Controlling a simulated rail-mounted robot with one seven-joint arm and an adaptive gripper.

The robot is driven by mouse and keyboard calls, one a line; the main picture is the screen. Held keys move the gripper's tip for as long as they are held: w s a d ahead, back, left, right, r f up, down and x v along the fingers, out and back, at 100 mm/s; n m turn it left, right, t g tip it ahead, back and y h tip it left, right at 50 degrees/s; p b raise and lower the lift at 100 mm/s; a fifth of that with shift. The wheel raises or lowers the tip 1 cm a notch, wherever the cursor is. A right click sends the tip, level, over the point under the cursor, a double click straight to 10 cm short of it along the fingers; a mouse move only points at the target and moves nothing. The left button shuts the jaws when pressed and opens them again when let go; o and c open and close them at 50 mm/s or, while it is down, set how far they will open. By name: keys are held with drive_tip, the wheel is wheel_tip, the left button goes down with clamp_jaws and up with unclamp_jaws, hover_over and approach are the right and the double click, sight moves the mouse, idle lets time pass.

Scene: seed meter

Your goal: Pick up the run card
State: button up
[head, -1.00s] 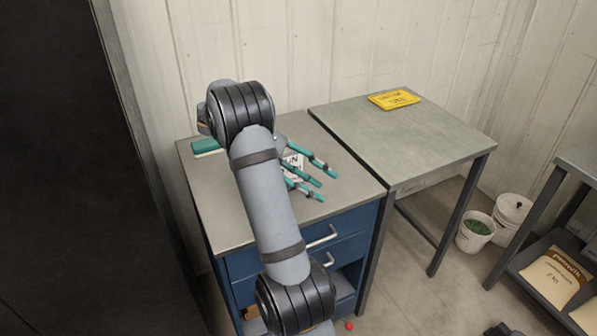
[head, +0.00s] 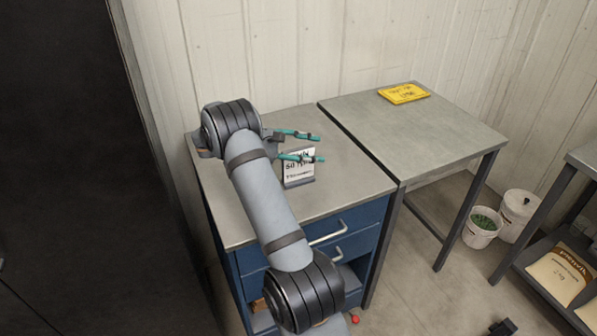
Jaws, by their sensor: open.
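The run card (head: 299,168) is a white card with dark print, standing in a small grey holder (head: 300,182) on the top of the blue drawer cabinet (head: 340,203). My gripper (head: 319,148) has teal fingers and is open, pointing right above the cabinet top. Its nearer finger crosses in front of the card's upper part in the head view and hides some of the print. I cannot tell whether that finger touches the card. Nothing shows between the fingers.
A grey table (head: 420,130) adjoins the cabinet on the right, with a yellow sign (head: 404,93) at its back. White buckets (head: 481,228) and a shelf with a printed sack (head: 560,275) stand farther right. A dark panel (head: 70,150) rises at left.

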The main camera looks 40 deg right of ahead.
drive_tip(key=shift+x, duration=0.9)
drive_tip(key=shift+c, duration=0.2)
clamp_jaws()
idle(0.3)
